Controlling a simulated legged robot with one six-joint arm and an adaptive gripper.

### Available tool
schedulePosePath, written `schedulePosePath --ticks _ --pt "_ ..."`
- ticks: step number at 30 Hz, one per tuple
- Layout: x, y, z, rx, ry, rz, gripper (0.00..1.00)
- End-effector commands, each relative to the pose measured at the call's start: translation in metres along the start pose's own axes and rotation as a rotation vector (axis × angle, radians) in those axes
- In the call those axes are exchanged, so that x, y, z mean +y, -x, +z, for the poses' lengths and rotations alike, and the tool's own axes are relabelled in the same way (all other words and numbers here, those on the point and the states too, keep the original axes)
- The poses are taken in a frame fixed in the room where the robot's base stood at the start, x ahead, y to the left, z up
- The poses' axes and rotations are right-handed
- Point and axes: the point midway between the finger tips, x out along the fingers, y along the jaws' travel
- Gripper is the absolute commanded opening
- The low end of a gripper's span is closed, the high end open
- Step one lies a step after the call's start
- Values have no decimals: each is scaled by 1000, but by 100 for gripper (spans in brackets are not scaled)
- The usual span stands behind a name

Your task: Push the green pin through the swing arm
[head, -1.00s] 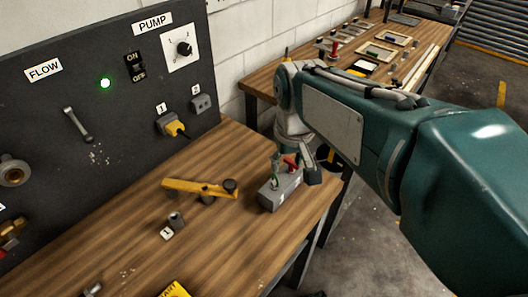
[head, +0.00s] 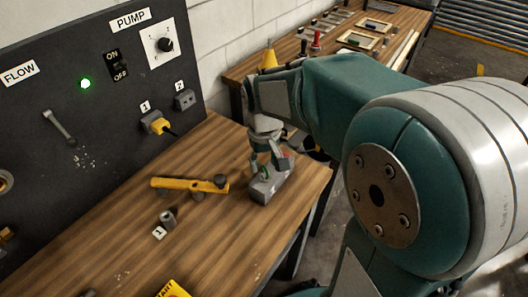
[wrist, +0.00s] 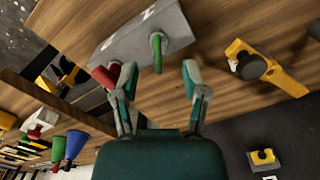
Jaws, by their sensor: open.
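The green pin (head: 265,174) stands in a grey block on the wooden bench. In the wrist view the green pin (wrist: 157,54) rises from the block (wrist: 118,42), roughly centred ahead of my fingers. A red pin (wrist: 104,76) is at the block's other hole, close to the left finger. My gripper (wrist: 159,72) is open and empty, its two fingers apart. In the head view my gripper (head: 265,163) is over the block (head: 264,190) and partly hides the pins. The yellow swing arm (head: 180,186) lies to the left of the block, with a dark knob at its right end.
A small grey socket piece (head: 168,217) and a tag marked 1 (head: 159,233) are in front of the swing arm. The dark pump panel (head: 70,110) stands along the bench's back left. Bare bench top (head: 225,235) lies in front of the block.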

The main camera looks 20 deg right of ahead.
Motion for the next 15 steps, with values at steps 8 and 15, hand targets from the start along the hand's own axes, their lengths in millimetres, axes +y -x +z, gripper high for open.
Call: schedulePosePath --ticks 8,15 --pt "0 -29 0 -1 0 -1 57" --pt "0 -43 0 0 -1 -2 57"
